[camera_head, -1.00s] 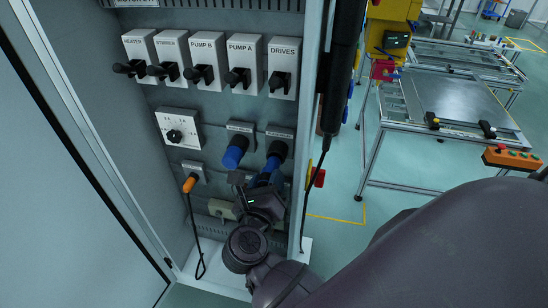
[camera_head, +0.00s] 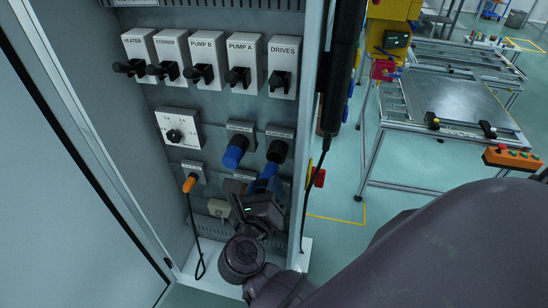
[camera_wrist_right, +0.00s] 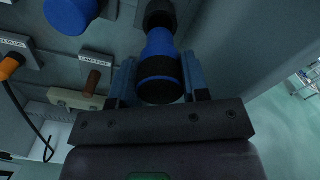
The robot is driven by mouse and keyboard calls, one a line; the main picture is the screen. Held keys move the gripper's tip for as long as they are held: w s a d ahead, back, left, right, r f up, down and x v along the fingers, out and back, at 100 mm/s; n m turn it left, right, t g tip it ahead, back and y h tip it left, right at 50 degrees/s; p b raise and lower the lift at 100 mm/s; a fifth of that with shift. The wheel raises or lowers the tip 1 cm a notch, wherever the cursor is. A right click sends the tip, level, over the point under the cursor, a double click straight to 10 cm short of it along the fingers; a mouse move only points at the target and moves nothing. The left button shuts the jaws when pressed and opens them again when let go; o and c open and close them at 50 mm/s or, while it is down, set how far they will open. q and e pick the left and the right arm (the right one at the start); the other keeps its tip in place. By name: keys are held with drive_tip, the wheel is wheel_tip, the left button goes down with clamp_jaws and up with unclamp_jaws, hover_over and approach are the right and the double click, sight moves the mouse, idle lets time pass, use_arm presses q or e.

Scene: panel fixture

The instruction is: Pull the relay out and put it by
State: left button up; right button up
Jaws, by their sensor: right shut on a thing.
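My right gripper (camera_head: 266,186) is low in the cabinet, in front of the panel. In the wrist view its two blue fingers (camera_wrist_right: 160,80) are shut on the sides of a blue plug-like piece (camera_wrist_right: 158,46) with a black end. This piece is in line with a black socket (camera_wrist_right: 158,14) and reaches farther out than its blue neighbour (camera_wrist_right: 70,14). Whether it is clear of the socket I cannot tell. Its label is too small to read, so I cannot confirm that it is the relay. My left gripper is not in view.
A brown lamp fuse (camera_wrist_right: 95,80) and an orange plug (camera_head: 189,183) with a hanging cable are to the left. Switches such as PUMP A (camera_head: 242,63) are above. The open door (camera_head: 65,190) and right cabinet edge bound the space. A workbench (camera_head: 455,105) stands outside.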

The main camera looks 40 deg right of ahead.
drive_tip(key=shift+v, duration=1.9)
drive_tip(key=shift+x, duration=2.65)
